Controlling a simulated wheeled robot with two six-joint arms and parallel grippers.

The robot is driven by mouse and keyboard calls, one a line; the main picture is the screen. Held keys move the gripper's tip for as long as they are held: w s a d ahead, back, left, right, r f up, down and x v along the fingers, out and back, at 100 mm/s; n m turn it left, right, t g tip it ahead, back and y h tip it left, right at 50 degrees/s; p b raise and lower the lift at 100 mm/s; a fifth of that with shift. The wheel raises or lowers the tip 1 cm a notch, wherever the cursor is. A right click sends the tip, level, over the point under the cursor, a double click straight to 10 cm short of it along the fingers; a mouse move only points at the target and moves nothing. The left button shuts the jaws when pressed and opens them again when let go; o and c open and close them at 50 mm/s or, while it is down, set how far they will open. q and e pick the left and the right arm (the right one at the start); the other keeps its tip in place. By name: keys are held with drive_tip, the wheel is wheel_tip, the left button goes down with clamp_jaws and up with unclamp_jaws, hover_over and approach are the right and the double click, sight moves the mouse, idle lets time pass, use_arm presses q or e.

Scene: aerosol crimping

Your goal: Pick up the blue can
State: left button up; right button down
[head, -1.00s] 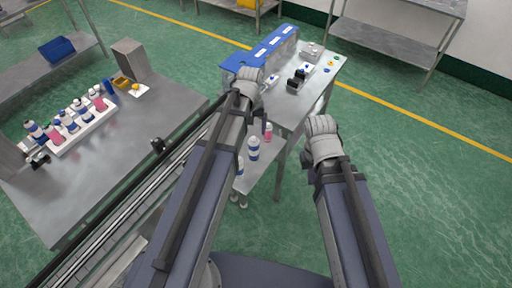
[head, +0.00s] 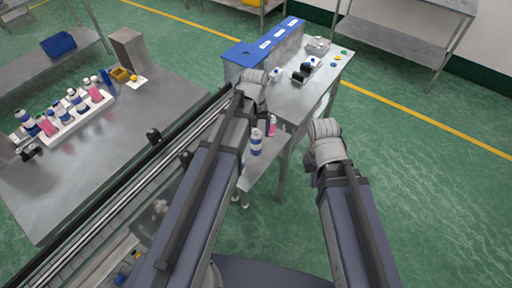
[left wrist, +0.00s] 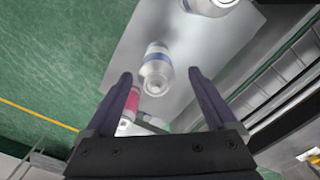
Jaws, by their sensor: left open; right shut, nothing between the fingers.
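The pink bottle (left wrist: 131,102) shows beside the left finger there. My left gripper (left wrist: 161,80) is open and empty. In the head view, my left arm's end (head: 252,88) is above the table edge. My right gripper (head: 325,140) is off to the right over the floor, its fingers hidden.
A blue-topped box (head: 262,46) and small dark parts (head: 302,73) are on the middle table. A left table (head: 150,115) holds a white rack (head: 75,120) of bottles. Another silvery can (left wrist: 210,5) shows in the left wrist view. Green floor at right is clear.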

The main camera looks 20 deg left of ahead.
sight(256, 142)
use_arm(q)
drive_tip(key=shift+d+f+b, duration=0.2)
drive_tip(key=shift+f+b, duration=2.55)
drive_tip(key=shift+f, duration=0.35)
drive_tip(key=shift+r, duration=0.1)
drive_tip(key=shift+c, duration=0.3)
clamp_jaws()
